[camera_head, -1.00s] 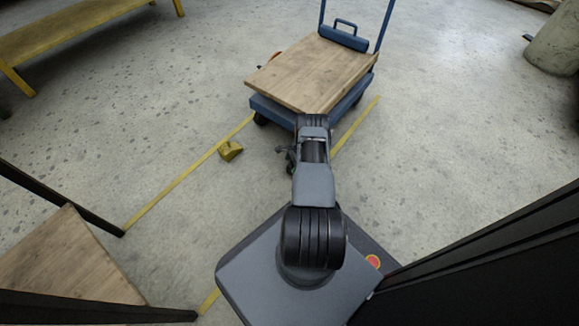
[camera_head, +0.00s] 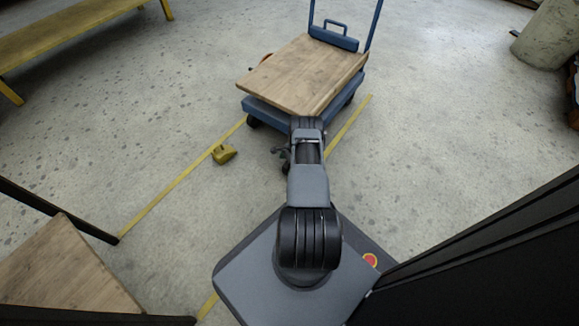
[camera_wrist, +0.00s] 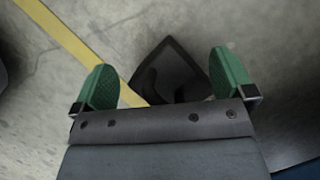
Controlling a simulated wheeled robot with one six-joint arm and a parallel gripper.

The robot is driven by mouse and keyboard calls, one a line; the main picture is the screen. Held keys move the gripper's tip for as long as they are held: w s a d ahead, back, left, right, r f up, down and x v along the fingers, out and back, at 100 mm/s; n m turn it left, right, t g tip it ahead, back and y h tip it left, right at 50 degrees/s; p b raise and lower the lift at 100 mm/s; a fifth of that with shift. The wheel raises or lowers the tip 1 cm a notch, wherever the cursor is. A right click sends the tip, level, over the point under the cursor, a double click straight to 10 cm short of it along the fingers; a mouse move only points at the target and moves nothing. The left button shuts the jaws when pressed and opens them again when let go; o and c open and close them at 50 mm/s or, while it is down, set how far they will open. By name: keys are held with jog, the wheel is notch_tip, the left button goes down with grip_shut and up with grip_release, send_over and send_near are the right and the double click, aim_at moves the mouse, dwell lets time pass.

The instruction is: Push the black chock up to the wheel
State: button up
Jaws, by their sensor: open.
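The black chock (camera_wrist: 172,68) is a dark wedge-like block on the floor in the wrist view. It lies between the green fingers of my gripper (camera_wrist: 165,82), which is open. Its near end is hidden behind the gripper body; I cannot tell whether a finger touches it. In the head view my arm covers most of this spot. The blue cart (camera_head: 262,110) with a wooden deck stands just beyond my arm. One dark wheel (camera_head: 254,122) shows under its near left corner, another (camera_head: 350,98) on its right side.
A yellow bench (camera_head: 70,35) is at far left and a concrete pillar (camera_head: 545,42) at far right. A wooden-topped dark frame (camera_head: 60,275) is at near left. Floor right of the cart is clear.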

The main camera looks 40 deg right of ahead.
jog(key=r+p, duration=0.1)
jog(key=r, duration=0.2)
jog(key=r+p, duration=0.1)
jog(key=shift+s+r+p, duration=0.2)
jog(key=shift+s+p, duration=0.05)
jog(key=shift+p, duration=0.05)
jog(key=s+a+r+p, duration=0.8)
jog(key=s, duration=0.3)
jog(key=shift+r, duration=0.25)
